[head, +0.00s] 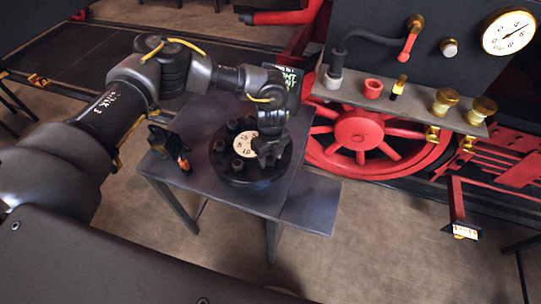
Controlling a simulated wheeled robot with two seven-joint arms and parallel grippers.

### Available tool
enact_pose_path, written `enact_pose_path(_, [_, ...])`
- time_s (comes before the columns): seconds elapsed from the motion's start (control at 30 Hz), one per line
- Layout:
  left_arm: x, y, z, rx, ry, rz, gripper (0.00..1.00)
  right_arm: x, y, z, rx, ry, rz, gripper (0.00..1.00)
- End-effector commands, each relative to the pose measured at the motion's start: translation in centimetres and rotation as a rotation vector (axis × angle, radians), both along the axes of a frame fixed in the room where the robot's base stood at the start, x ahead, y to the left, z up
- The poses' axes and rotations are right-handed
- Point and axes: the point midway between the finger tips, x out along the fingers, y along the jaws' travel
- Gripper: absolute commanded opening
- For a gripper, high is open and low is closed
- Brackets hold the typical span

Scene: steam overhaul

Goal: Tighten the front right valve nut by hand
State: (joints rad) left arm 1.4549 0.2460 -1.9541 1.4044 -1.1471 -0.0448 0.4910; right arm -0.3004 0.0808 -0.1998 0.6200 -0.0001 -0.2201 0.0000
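A round black valve flange (240,178) lies on a dark grey table. A white numbered disc (244,145) is at its middle, and several dark nuts show around its left and back sides, such as one nut (219,146) at the left. My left gripper (269,150) points down over the right part of the flange, at or just above where a nut would sit. The gripper hides that spot, so I cannot tell whether its fingers touch or hold a nut. My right gripper is not in view.
The dark table (205,120) has a lower shelf (312,203) at its right. A black object with an orange part (184,163) stands left of the flange. Behind are a red wheel (358,133), a panel with a gauge (508,32), and a ledge holding a red cup (373,88) and brass knobs.

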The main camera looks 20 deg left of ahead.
Motion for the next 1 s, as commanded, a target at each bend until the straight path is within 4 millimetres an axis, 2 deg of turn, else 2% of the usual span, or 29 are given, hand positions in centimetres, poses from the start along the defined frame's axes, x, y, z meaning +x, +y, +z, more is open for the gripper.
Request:
enact_pose_path(0.03, [0.0,0.0,0.0,0.000,0.000,0.000,0.40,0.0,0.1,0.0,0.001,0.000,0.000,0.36])
enact_pose_path(0.27, [0.0,0.0,0.0,0.000,0.000,0.000,0.10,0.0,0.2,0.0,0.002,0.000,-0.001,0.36])
enact_pose_path(0.67, [0.0,0.1,-0.3,0.000,0.000,-0.081,0.10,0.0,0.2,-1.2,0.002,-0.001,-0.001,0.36])
enact_pose_path(1.0, [0.0,0.1,-0.5,-0.001,-0.002,-0.358,0.10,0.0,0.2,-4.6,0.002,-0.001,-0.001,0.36])
